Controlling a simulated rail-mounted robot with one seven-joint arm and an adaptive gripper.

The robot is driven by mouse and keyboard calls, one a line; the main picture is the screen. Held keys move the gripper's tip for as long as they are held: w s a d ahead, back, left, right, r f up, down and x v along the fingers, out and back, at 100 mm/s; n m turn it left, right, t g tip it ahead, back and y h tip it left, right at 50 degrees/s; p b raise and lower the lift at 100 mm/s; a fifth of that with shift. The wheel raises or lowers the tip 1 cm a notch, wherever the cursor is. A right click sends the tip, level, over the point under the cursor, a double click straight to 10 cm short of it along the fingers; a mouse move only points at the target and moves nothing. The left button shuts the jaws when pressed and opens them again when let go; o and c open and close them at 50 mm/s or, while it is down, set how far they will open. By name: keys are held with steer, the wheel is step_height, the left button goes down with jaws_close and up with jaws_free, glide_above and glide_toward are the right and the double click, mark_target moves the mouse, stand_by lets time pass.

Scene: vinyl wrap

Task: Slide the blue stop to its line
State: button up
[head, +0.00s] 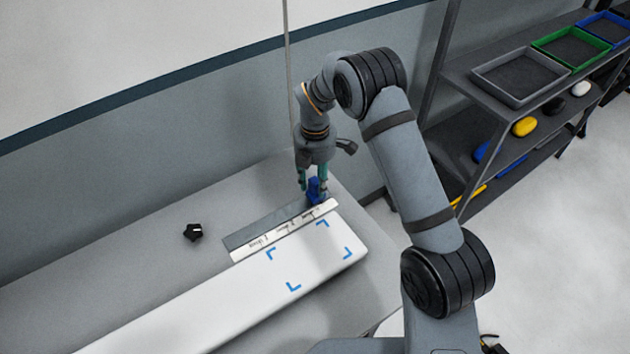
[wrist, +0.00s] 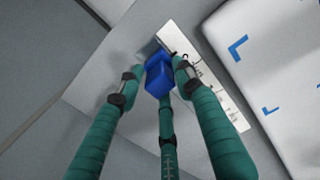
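The blue stop (head: 314,190) stands at the right end of a flat grey metal rail (head: 250,234) with a pale, marked scale strip (head: 283,234) along its front edge. My gripper (head: 314,188) points down over the stop, its teal fingers around it. In the wrist view the blue stop (wrist: 159,76) sits between the fingertips of my gripper (wrist: 158,74). The fingertips are very close to the stop; whether they press on it cannot be told. The scale strip (wrist: 212,85) shows several dark marks, too small to read, and the fingers hide part of it.
A white board (head: 240,305) with blue corner marks lies in front of the rail. A small black object (head: 193,232) rests on the grey table (head: 120,265) to the left. A dark shelf (head: 490,120) with trays stands at the right. A wall runs behind the table.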

jaws_close()
stand_by(0.6)
